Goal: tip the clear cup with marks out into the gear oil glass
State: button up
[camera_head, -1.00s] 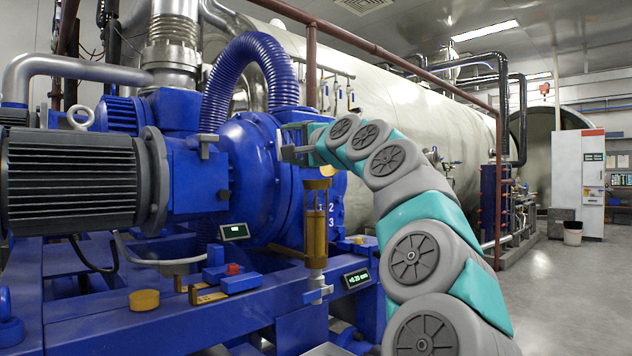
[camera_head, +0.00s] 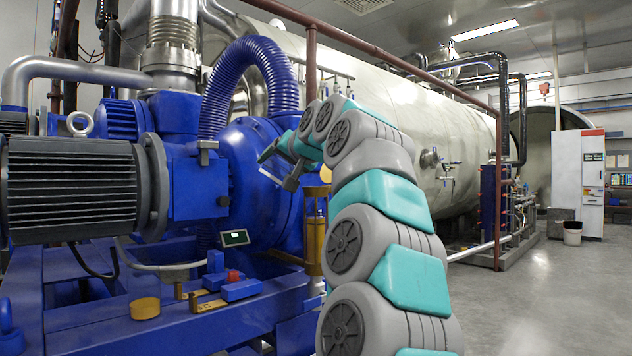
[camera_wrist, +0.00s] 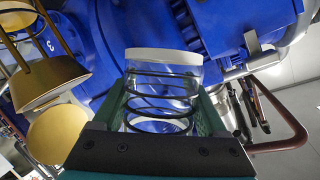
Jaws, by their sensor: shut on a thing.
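In the wrist view, the clear cup (camera_wrist: 160,92) with dark ring marks and a pale rim sits between the teal fingers of my gripper (camera_wrist: 165,110), which is shut on it. The gear oil glass (camera_head: 315,228), an upright amber cylinder with brass-coloured ends, stands below and right of my gripper. I cannot see whether the cup holds liquid.
A dark-finned motor (camera_head: 70,185) stands left. Brass-coloured round parts (camera_wrist: 57,132) are close left in the wrist view. Open floor lies right.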

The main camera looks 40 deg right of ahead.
jog(key=a+f+n, duration=0.1)
jog(key=f, duration=0.1)
jog(key=w+a+f+n+g+h+b, duration=0.1)
jog(key=n, duration=0.1)
jog(key=w+a+f+n+g+h+b, duration=0.1)
jog(key=f, duration=0.1)
jog(key=shift+a+f+n, duration=0.3)
jog(key=shift+a+f, duration=0.05)
